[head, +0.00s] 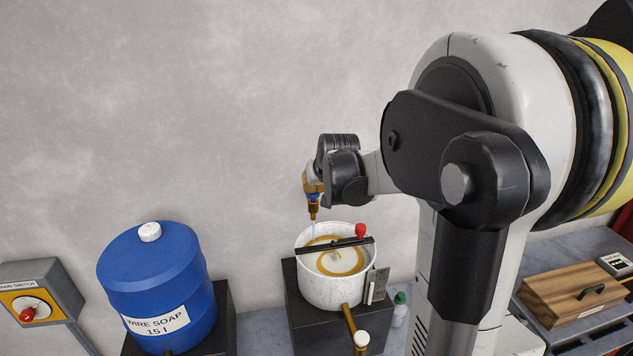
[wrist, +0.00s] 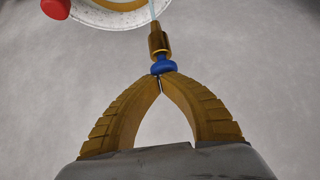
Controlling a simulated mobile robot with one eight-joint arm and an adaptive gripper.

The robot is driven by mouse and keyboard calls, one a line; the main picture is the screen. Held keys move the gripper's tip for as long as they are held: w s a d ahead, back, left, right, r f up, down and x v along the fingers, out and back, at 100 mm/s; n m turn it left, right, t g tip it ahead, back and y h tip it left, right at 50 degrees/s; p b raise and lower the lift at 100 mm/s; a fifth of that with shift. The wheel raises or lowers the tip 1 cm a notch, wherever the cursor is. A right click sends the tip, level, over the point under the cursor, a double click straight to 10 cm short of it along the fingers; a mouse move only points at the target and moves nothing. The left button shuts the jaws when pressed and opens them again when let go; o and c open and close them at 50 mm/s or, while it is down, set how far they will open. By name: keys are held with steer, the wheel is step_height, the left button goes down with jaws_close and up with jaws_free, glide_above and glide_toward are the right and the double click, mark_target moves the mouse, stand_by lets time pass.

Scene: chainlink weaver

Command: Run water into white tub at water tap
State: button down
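The white tub (head: 330,290) stands on a dark block by the wall, with a dark bar across its rim; part of it also shows at the top of the wrist view (wrist: 105,18). The water tap has a brass spout (head: 313,212) above the tub's back left side. A thin pale stream (wrist: 153,10) runs from the spout into the tub. My gripper (wrist: 160,80) has its fingertips closed together at the tap's blue handle (wrist: 163,67) and seems to grip it; the fingertips hide part of it. The water level is hard to tell.
A blue wire soap barrel (head: 160,285) stands left of the tub. A red knob (head: 361,231) sits on the tub's rim, and a brass pipe (head: 349,320) leaves its front. A main switch box (head: 35,300) is far left, a wooden box (head: 570,295) far right.

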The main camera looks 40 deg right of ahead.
mark_target(317, 192)
step_height(317, 192, up, 5)
steer(key=p, duration=0.2)
steer(key=shift+s+p, duration=0.15)
steer(key=shift+p, duration=0.15)
steer(key=b+v, duration=0.1)
steer(key=v, duration=0.8)
steer(key=shift+s+f, duration=0.15)
